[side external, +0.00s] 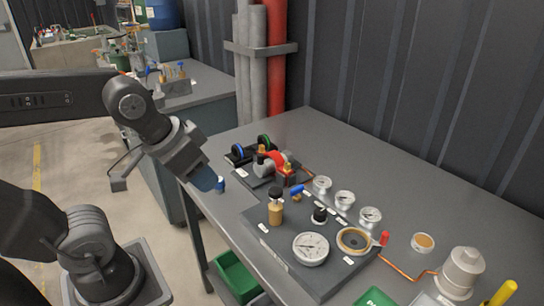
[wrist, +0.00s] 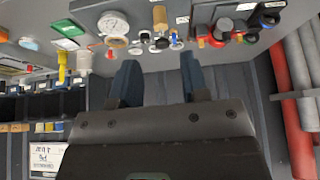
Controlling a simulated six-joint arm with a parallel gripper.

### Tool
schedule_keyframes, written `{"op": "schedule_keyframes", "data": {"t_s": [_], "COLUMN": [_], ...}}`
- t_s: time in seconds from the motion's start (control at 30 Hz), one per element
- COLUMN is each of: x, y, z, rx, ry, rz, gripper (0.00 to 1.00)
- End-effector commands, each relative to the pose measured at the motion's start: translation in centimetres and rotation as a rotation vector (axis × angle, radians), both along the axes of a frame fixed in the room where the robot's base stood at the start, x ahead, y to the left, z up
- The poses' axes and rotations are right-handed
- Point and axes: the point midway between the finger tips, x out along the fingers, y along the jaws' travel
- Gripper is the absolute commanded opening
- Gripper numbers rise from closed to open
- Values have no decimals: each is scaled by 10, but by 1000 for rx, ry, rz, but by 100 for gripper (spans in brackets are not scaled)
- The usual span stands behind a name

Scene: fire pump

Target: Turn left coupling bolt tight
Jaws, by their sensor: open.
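My gripper (side external: 210,182) hangs beside the left edge of the table, left of the small pump assembly and apart from it. In the wrist view its two blue fingers (wrist: 159,78) are spread with nothing between them. The pump assembly (side external: 273,166) has a grey body with red parts and sits on a dark base plate. It also shows at the top of the wrist view (wrist: 222,30). The coupling bolts are too small to tell apart in either view.
A panel (side external: 280,252) in front of the pump carries a large gauge (side external: 310,249), a brass-coloured cylinder (side external: 276,211) and a round ring (side external: 353,240). Several small gauges (side external: 344,199) stand beside it. The table's back right (side external: 400,175) is clear. A green bin (side external: 237,277) sits below.

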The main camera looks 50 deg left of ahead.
Motion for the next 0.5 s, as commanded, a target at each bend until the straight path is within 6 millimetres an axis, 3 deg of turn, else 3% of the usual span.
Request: {"op": "schedule_keyframes", "data": {"t_s": [0.17, 0.33, 0.5], "x": [37, 98, 161], "y": [14, 40, 73], "z": [20, 38, 39], "rx": [-28, -62, -82], "ry": [51, 109, 140], "rz": [170, 452, 751], "gripper": [42, 42, 42]}}
